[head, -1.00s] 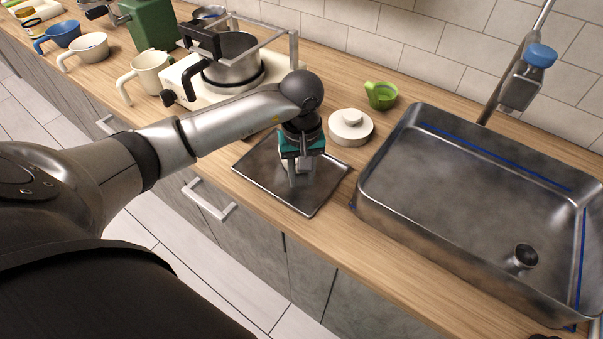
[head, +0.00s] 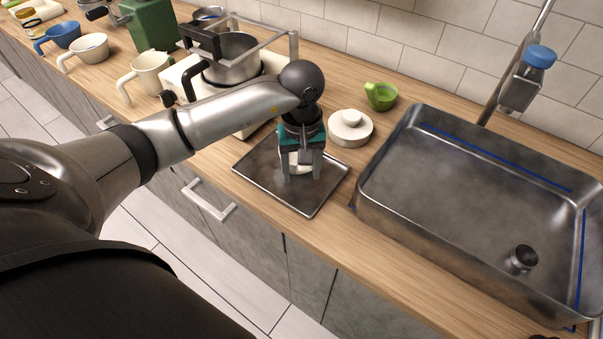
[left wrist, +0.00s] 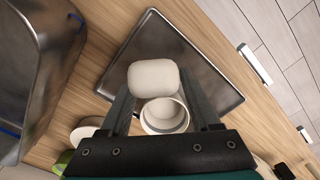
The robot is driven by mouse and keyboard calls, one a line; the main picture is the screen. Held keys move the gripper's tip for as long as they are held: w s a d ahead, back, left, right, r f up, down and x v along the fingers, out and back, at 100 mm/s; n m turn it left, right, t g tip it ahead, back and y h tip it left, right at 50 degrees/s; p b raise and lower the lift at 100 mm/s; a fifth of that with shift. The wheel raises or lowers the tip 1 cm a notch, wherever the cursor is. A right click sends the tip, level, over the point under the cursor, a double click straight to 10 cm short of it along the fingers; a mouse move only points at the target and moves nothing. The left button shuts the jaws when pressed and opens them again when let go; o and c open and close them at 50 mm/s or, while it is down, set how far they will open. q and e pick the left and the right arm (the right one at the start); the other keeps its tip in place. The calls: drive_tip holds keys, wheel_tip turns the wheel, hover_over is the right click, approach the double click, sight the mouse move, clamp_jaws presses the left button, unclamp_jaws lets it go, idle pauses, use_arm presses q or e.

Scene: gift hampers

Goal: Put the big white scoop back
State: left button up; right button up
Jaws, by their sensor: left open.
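A white scoop-like piece lies over the metal tray, under my left gripper (head: 302,170). In the left wrist view it shows as a rounded white block (left wrist: 153,77) and a round white cup (left wrist: 165,115) between the fingers. Whether these are one piece I cannot tell. My left gripper is open, its fingers on either side of the white piece, with a gap visible. In the head view the gripper mostly hides the piece. Other cream scoops with handles, a larger one (head: 151,70) and a smaller one (head: 88,46), stand at the left. My right gripper is not in view.
The metal tray (head: 250,172) lies near the counter's front edge. The steel sink (head: 480,200) is to the right; a white machine with a pot (head: 232,70) is to the left.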

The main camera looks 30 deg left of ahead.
use_arm(q)
wheel_tip(320, 180, up, 10)
drive_tip(key=shift+r, duration=0.2)
